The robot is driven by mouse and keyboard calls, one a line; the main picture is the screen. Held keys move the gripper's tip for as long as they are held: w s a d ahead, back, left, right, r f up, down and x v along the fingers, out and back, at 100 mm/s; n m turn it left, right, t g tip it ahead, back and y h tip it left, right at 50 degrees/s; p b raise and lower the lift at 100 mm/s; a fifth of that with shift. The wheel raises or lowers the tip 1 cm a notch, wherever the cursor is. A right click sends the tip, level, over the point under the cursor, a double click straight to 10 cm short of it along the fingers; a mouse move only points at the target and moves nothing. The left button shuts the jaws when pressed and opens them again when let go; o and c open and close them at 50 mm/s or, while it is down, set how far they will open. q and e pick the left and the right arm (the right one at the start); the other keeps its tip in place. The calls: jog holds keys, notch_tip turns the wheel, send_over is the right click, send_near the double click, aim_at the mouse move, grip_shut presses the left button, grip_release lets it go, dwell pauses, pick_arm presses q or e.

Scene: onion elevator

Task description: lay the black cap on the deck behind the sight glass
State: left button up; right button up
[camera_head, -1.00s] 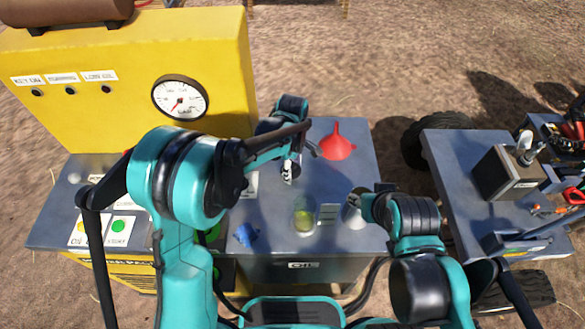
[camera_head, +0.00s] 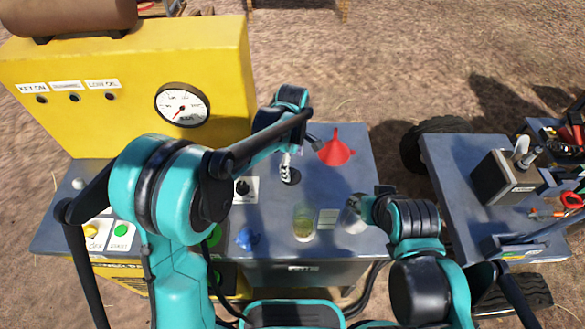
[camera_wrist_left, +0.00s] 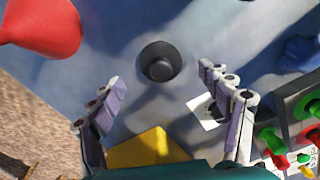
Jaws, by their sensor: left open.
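The black cap (camera_wrist_left: 158,61) is round with a wider rim and sits on the grey-blue deck in the left wrist view. In the head view it shows as a dark disc (camera_head: 291,177), partly behind my left gripper (camera_head: 287,165). My left gripper's fingers (camera_wrist_left: 162,82) are spread wide and empty, with the cap ahead between their lines. The sight glass (camera_head: 304,223), a clear cup shape with yellow-green content, stands nearer the deck's front edge. My right gripper (camera_head: 368,206) is beside a pale grey cone-shaped thing (camera_head: 352,214); its fingers are not clear.
A red funnel (camera_head: 336,149) stands right of the cap. A blue crumpled thing (camera_head: 247,238) lies left of the sight glass. A black knob (camera_head: 243,187) and a yellow gauge panel (camera_head: 130,90) are to the left. Bare deck (camera_head: 335,185) lies between funnel and glass.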

aim_at(292, 171)
pick_arm(q)
notch_tip(292, 171, up, 7)
jog(key=p, duration=0.2)
jog(key=s+a+r+m+t, duration=0.3)
jog(key=s+a+r+m, duration=0.3)
jog(key=s+a, duration=0.3)
jog(key=s+a+f+m+t, duration=0.1)
jog(key=s+a+m+t, duration=0.3)
jog(key=s+a+m, duration=0.3)
jog(key=s+a, duration=0.2)
jog(key=shift+s+f, duration=0.15)
jog(key=shift+s, duration=0.2)
jog(key=shift+a, duration=0.1)
jog(key=shift+f+b, duration=0.35)
jog(key=shift+b, duration=0.25)
